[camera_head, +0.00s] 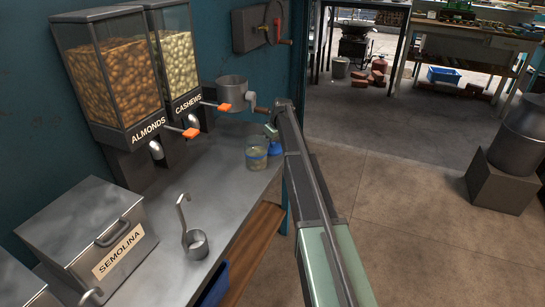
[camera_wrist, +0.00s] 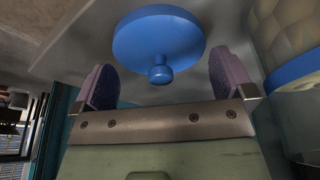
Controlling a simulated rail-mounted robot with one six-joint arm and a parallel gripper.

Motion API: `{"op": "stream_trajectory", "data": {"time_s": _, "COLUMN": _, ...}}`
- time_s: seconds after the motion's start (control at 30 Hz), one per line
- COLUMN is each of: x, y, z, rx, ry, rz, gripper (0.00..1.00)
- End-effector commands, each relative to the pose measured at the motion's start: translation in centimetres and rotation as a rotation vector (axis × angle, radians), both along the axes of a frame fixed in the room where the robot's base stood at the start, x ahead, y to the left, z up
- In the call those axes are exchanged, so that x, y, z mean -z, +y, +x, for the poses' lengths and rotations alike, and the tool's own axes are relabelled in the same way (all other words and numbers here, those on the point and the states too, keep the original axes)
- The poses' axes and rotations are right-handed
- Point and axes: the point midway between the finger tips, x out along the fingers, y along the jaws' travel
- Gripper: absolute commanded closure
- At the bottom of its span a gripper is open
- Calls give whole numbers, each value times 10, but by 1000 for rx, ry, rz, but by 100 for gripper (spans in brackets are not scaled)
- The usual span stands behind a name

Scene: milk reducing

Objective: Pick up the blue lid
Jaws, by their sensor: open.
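The blue lid (camera_wrist: 158,36) is a round disc with a small knob, and it shows large in the wrist view on the grey counter. In the head view the blue lid (camera_head: 275,149) is a small blue patch beside the jar, partly covered by my arm. My gripper (camera_wrist: 160,68) is open and empty, with one finger on each side of the lid's knob in the picture. The knob points back toward my gripper; I cannot tell whether the fingers are level with it. In the head view my gripper (camera_head: 270,131) is small and mostly hidden.
A glass jar with a blue band (camera_head: 257,158) stands close beside the lid; it also fills the right edge of the wrist view (camera_wrist: 300,104). A metal grinder (camera_head: 232,92) stands behind. A ladle cup (camera_head: 195,244) and a semolina box (camera_head: 88,236) occupy the near counter.

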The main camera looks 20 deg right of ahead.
Motion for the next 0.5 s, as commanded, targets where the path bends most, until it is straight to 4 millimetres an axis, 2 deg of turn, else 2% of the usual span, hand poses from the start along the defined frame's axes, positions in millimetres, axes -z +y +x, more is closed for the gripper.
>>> {"op": "stream_trajectory", "data": {"time_s": 0.03, "x": 14, "y": 0, "z": 2, "rx": 0, "ry": 0, "rz": 0, "gripper": 0}}
{"op": "stream_trajectory", "data": {"time_s": 0.27, "x": 10, "y": 1, "z": 2, "rx": 0, "ry": 0, "rz": 1, "gripper": 2}}
{"op": "stream_trajectory", "data": {"time_s": 0.4, "x": 9, "y": 1, "z": 2, "rx": 0, "ry": 0, "rz": 1, "gripper": 23}}
{"op": "stream_trajectory", "data": {"time_s": 0.43, "x": 9, "y": 1, "z": 2, "rx": 0, "ry": 0, "rz": 1, "gripper": 26}}
{"op": "stream_trajectory", "data": {"time_s": 0.5, "x": 9, "y": 1, "z": 2, "rx": 0, "ry": 0, "rz": 1, "gripper": 27}}
